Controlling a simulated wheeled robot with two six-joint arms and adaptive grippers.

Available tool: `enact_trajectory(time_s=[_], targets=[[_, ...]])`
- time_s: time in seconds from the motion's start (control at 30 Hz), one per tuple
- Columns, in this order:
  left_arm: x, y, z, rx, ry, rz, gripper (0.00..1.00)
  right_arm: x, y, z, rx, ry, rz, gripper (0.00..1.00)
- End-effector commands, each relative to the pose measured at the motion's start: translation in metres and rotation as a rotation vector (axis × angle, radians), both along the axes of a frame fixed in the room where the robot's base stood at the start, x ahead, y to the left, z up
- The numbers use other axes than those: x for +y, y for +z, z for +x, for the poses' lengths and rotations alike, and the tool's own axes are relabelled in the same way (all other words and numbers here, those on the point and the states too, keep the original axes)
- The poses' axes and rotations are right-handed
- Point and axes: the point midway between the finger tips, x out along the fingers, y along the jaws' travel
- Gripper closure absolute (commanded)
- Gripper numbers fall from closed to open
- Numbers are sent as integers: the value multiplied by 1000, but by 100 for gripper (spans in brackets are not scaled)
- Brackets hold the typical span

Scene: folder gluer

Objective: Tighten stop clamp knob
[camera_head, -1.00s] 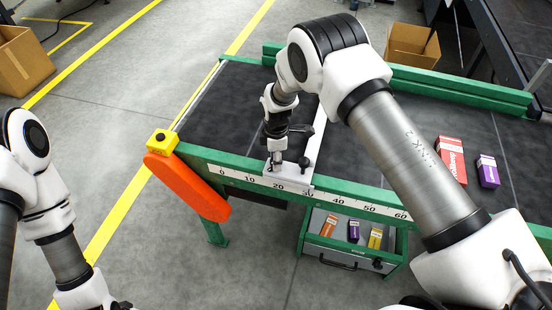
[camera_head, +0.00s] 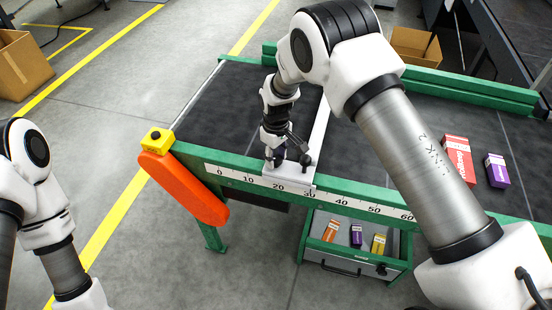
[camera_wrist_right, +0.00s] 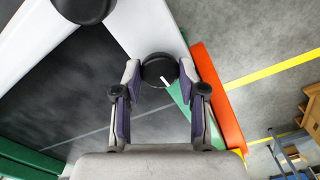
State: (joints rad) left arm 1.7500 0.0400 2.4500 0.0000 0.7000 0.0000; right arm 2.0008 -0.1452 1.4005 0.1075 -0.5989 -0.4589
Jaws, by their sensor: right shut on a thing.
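The white stop bar (camera_head: 318,128) lies across the dark belt, with its white clamp block (camera_head: 290,181) on the green front rail near the 20–30 marks. A round black clamp knob with a white line (camera_wrist_right: 160,70) sits between the fingertips in the right wrist view. My right gripper (camera_head: 275,161) points down at the clamp block and is shut on this knob; it also shows in the right wrist view (camera_wrist_right: 159,76). In the head view the fingers mostly hide the held knob. A second black knob (camera_head: 306,160) stands just right of the gripper. My left gripper is out of view.
A yellow box with a black button (camera_head: 158,140) and an orange guard (camera_head: 184,188) are at the rail's left end. A red carton (camera_head: 456,160) and a purple carton (camera_head: 497,170) lie on the belt. An open drawer (camera_head: 345,262) with small boxes hangs below.

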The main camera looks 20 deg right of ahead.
Motion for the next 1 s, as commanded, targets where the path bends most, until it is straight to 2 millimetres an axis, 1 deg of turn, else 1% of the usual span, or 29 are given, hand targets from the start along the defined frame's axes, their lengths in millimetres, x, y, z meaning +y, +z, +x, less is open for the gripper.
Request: enact_trajectory(time_s=[0.03, 0.3, 1.0], targets=[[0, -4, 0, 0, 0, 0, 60, 0, -2, 0, -1, -43, 0, 94], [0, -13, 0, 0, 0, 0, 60, 0, -1, 1, -2, -299, 0, 94], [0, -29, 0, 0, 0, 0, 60, 0, -1, 0, -1, -957, 0, 94]])
